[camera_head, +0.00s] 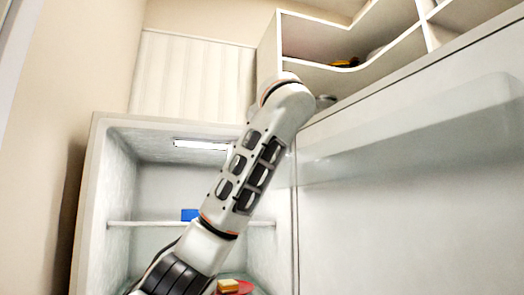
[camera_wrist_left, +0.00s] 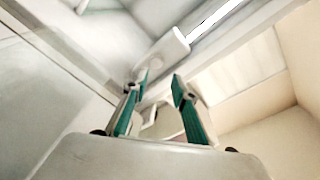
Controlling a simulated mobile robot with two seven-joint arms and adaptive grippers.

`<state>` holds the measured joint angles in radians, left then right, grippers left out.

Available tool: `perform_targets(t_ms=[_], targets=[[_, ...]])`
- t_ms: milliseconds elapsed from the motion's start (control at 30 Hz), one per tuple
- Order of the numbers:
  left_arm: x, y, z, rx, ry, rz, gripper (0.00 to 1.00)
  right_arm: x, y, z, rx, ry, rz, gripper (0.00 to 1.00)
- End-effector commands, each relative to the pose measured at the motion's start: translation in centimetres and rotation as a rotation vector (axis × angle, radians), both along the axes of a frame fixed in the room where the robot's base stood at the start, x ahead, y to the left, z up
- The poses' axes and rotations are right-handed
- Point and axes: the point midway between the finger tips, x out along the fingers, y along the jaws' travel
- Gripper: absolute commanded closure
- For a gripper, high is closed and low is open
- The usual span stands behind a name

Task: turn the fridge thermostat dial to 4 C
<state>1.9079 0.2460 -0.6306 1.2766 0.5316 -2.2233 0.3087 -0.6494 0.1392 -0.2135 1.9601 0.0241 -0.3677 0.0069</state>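The open fridge (camera_head: 98,200) stands in the head view with a light strip (camera_head: 201,145) on its ceiling. My left arm crosses in front of it and hides part of the ceiling and the left gripper. In the left wrist view, my left gripper (camera_wrist_left: 158,86) has its two teal-padded fingers apart, with nothing clearly held. A pale box-like housing (camera_wrist_left: 168,50) sits just beyond the fingertips, beside the bright light strip (camera_wrist_left: 214,19). I cannot make out the dial's marks or its setting. Whether a finger touches the housing cannot be told. My right gripper is not in view.
The open fridge door (camera_head: 400,190) fills the right, with a door bin (camera_head: 410,130). A fridge shelf (camera_head: 140,223) holds a blue box (camera_head: 189,215); a yellow item (camera_head: 228,286) lies lower. Corner shelving (camera_head: 350,75) hangs above. A wall (camera_head: 75,100) stands at left.

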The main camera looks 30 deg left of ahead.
Motion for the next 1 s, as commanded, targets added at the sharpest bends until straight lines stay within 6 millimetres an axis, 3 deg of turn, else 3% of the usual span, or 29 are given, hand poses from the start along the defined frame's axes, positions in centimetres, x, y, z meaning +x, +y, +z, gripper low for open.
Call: perform_targets(t_ms=[133,300,600,1000], targets=[[0.7,0.2,-0.5,0.006,0.029,0.005,0.73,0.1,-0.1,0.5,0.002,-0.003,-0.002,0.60],[2.3,1.9,-0.3,0.005,0.027,0.008,0.73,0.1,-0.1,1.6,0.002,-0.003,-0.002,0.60],[5.3,4.5,-0.3,0.006,0.026,0.004,0.73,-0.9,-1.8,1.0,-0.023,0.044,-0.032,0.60],[6.0,5.0,-0.5,0.005,0.024,0.001,0.73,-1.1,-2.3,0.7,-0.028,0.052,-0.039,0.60]])
